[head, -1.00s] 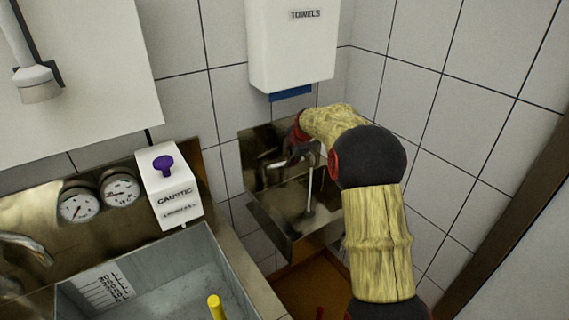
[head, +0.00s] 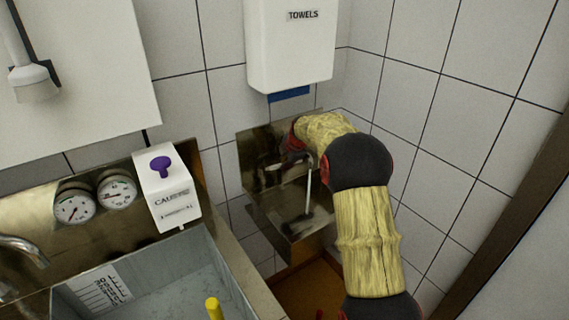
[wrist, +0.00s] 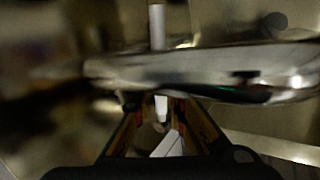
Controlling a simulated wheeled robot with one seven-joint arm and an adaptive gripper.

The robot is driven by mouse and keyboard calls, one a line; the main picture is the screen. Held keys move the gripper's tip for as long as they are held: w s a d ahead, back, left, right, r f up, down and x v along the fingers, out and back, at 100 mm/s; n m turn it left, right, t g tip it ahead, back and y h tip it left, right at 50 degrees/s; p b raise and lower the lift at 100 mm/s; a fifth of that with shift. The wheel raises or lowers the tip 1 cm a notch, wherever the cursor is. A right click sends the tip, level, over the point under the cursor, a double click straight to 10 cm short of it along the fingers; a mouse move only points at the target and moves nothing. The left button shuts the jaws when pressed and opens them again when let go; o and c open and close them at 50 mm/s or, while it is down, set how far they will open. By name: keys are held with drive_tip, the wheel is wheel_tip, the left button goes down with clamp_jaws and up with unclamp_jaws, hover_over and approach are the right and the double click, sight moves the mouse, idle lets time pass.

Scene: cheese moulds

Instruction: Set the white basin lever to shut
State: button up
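The steel hand basin (head: 262,205) is in the corner, below the towel box. My gripper (head: 290,160) is over its back part, dark and partly hidden by my wrist. A thin pale upright line (head: 308,188) drops into the basin; I cannot tell whether it is water or a rod. In the wrist view a blurred shiny metal tube (wrist: 215,72) crosses close in front of my gripper (wrist: 162,128). Its fingers stand apart. A white piece (wrist: 161,107), possibly the lever, shows between them; contact cannot be told. The lever's setting is not clear.
The white towel box (head: 291,50) hangs above the basin. A white caustic box with a purple knob (head: 161,166), two gauges (head: 96,199) and a large grey vat (head: 150,265) with a yellow rod (head: 213,308) lie left. Tiled walls close in behind and to the right.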

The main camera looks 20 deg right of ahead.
clamp_jaws()
idle(0.3)
drive_tip(key=shift+s+r+p, duration=0.1)
drive_tip(key=shift+s+p, duration=0.05)
drive_tip(key=shift+p, duration=0.15)
drive_tip(key=s+a+m+g+h+p, duration=0.4)
drive_tip(key=s+a+m+g+h, duration=0.1)
drive_tip(key=m, duration=1.1)
drive_tip(key=shift+s+a+g+h, duration=0.3)
drive_tip(key=shift+s+a+h, duration=0.65)
drive_tip(key=shift+a, duration=0.8)
drive_tip(key=shift+o, duration=2.2)
unclamp_jaws()
drive_tip(key=shift+a, duration=0.1)
drive_tip(key=shift+o, duration=0.5)
